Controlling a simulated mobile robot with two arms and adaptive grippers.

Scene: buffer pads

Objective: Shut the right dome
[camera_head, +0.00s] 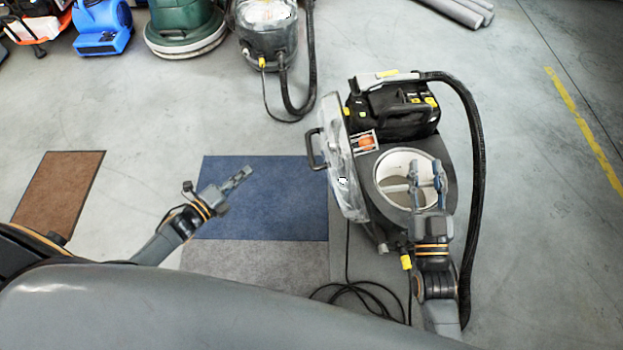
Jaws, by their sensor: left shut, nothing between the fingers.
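The right dome (335,135) is a clear cover with a black handle (314,148) on its left side. It stands open, tipped up on the left side of the grey machine (447,160). The machine's round white-rimmed opening (388,160) is uncovered. My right gripper (425,167) is over the right part of this opening, its two fingers apart with nothing between them. It is away from the dome, to its right. My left gripper (245,174) is shut and empty above the blue mat, left of the dome handle and apart from it.
A black motor unit (395,112) and a thick black hose (477,150) are on the machine's back and right. A cable (365,298) lies coiled in front. Blue (285,205) and brown (60,185) mats lie left. Another machine (268,40) stands behind.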

